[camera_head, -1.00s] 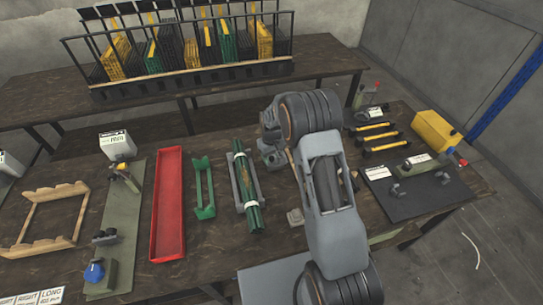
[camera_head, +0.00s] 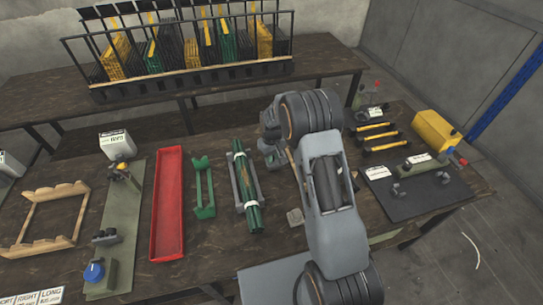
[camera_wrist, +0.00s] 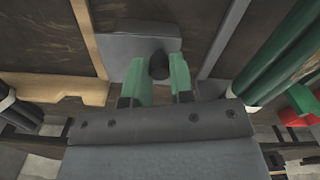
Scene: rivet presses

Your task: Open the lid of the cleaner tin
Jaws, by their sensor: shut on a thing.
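In the wrist view, my gripper (camera_wrist: 163,78) has two green fingers, one on each side of a small dark knob (camera_wrist: 158,65), and is shut on it. The knob stands on a flat grey plate (camera_wrist: 125,46), which appears to be the tin's lid. Much of the plate and what lies below it is hidden by my gripper, so I cannot tell whether the lid is raised.
Green tubes (camera_head: 246,190) lie in a grey cradle left of my arm. A green stand (camera_head: 204,188) and red tray (camera_head: 168,205) are farther left. A dark mat (camera_head: 418,192), yellow-handled tools (camera_head: 378,137) and a yellow box (camera_head: 436,131) are to the right.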

